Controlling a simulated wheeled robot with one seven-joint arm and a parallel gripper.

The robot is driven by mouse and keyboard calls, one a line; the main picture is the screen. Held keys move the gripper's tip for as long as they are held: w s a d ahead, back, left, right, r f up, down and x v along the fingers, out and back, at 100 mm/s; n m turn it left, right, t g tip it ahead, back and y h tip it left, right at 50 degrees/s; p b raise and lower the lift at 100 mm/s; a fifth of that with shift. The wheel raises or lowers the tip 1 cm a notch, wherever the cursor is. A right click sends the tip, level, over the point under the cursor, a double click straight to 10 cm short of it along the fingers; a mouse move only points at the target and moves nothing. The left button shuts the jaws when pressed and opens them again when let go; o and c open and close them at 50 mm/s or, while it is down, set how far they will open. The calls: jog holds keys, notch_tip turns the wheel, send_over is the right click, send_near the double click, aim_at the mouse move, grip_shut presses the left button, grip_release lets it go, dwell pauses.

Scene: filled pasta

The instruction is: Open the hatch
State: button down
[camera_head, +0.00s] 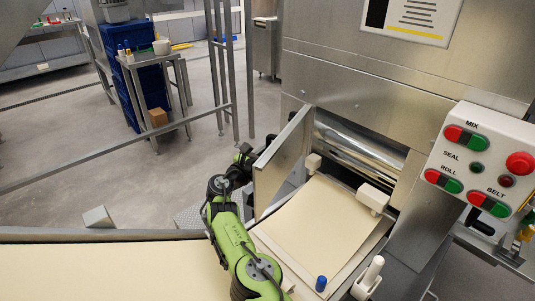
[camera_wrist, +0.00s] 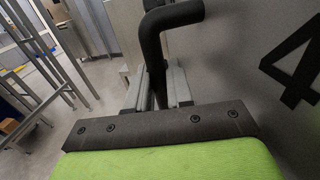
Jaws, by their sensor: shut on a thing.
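The hatch (camera_head: 283,163) is a flat metal door, swung out from the front of the machine. The opening beside it shows a shiny roller and a pale dough sheet. In the wrist view the hatch face (camera_wrist: 240,95) carries a large black 4. A bent black handle (camera_wrist: 174,18) stands out from it. My gripper (camera_wrist: 157,88) is shut on the handle, with one grey finger on either side of it. In the head view my gripper (camera_head: 246,158) is at the left side of the hatch, its fingers too small to make out clearly.
A control box (camera_head: 480,165) with red and green buttons is at the right. White blocks (camera_head: 372,197) and a blue-topped peg (camera_head: 321,284) stand by the dough sheet (camera_head: 320,222). A metal rail (camera_head: 120,147) crosses at left; open floor lies beyond it.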

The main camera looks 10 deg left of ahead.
jog(key=shift+w+d+r, duration=0.2)
jog(key=shift+d, duration=0.25)
jog(key=c, duration=1.2)
grip_release()
jog(key=shift+w, duration=0.1)
jog(key=shift+o, duration=0.5)
jog(key=shift+w+d+f, duration=0.1)
jog(key=shift+d+f, duration=0.05)
jog(key=shift+d, duration=0.05)
jog(key=shift+s+a, duration=0.4)
jog(key=p+v, duration=0.1)
jog(key=v, duration=0.5)
jog(key=shift+s+p, duration=0.3)
jog(key=shift+p, duration=0.1)
